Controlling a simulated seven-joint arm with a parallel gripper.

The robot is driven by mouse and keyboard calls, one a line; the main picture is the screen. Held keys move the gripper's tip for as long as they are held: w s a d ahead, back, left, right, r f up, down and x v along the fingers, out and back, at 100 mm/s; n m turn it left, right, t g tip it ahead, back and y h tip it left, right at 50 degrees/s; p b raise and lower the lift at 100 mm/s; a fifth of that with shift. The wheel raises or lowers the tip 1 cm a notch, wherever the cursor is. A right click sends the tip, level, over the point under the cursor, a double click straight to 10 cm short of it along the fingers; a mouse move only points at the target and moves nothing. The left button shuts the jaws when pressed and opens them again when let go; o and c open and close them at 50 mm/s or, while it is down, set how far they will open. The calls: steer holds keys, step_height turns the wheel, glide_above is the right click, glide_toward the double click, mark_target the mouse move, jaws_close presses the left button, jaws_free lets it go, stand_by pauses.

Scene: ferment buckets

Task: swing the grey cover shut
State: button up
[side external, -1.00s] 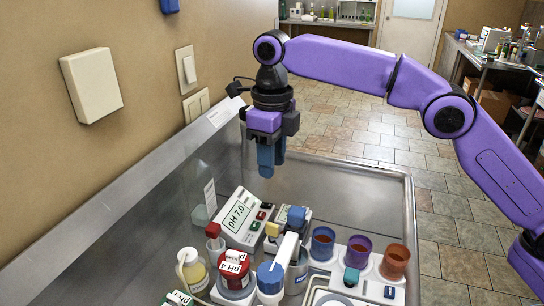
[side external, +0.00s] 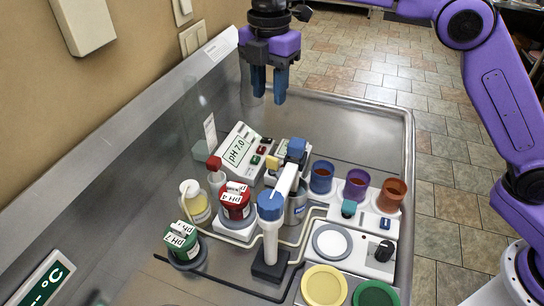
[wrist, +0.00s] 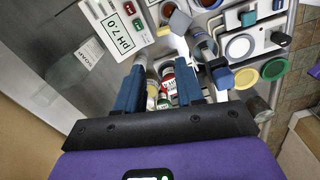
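I cannot pick out a hinged grey cover with certainty. A round grey plate (side external: 332,241) lies flat on a white box with a black knob at the right; it also shows in the wrist view (wrist: 240,46). My gripper (side external: 270,97) points down, high above the back of the metal basin, behind the pH meter (side external: 240,146) and well apart from everything. In the wrist view its two blue fingers (wrist: 162,80) stand apart with nothing held between them. The fingers and the dark palm bar hide part of the bench there.
Blue, purple and orange cups (side external: 391,194) stand in a white rack at right. A blue-and-white stand (side external: 270,235), a red bottle (side external: 236,203) and a green bottle (side external: 182,244) crowd the middle. Yellow (side external: 323,285) and green discs lie in front. The basin wall (side external: 110,145) borders the left.

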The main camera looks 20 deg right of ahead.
mark_target(272, 158)
steer(key=f+m, duration=0.5)
steer(key=f, duration=0.1)
steer(key=f+m, duration=0.5)
steer(key=m, duration=0.1)
steer(key=f+m, duration=0.5)
steer(key=f, duration=0.1)
steer(key=shift+s+f+m, duration=0.35)
steer(key=shift+s+m, duration=0.05)
jaws_close()
